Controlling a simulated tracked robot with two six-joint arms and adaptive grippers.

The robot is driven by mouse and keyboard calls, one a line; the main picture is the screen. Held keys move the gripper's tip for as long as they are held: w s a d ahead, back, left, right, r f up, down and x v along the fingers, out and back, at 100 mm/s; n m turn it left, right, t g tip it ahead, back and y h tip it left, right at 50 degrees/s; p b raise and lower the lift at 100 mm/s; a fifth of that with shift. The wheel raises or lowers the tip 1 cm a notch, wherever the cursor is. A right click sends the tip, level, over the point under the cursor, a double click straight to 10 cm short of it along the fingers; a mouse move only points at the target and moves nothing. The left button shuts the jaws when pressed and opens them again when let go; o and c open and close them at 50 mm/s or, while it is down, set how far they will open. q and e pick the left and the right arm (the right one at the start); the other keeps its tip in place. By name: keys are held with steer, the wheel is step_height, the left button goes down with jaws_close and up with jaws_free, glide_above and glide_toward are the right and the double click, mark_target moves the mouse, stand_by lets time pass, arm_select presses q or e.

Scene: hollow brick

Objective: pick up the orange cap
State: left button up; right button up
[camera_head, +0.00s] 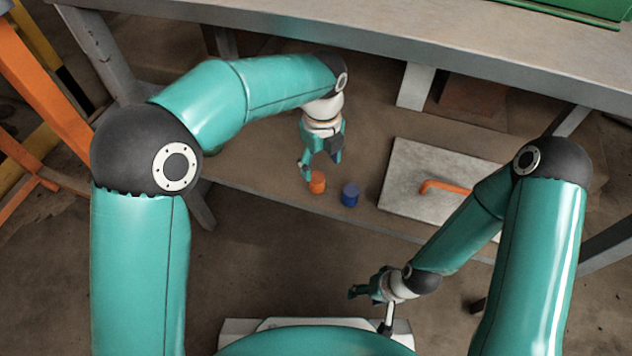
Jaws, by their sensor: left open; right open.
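The orange cap (317,184) is a small upright cylinder on the brown lower shelf, left of a blue cap (350,195). My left gripper (320,173) is open and points down just above the orange cap. One of its fingers is close to the orange cap's left side; I cannot tell whether they touch. My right gripper (364,293) is open and empty, low in the picture near my base, well away from both caps.
A grey slab (400,188) with an orange bent handle (446,187) lies on the shelf to the right. A grey tabletop (400,45) overhangs the shelf at the back. Orange bars (47,95) stand at the far left. The shelf left of the orange cap is clear.

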arm_select(q)
steer(key=shift+a+f, duration=0.25)
steer(key=shift+f, duration=0.55)
step_height(320, 180, down, 5)
steer(key=b, duration=0.4)
steer(key=shift+w+a, duration=0.1)
steer(key=shift+r, duration=0.15)
steer(key=c, duration=0.8)
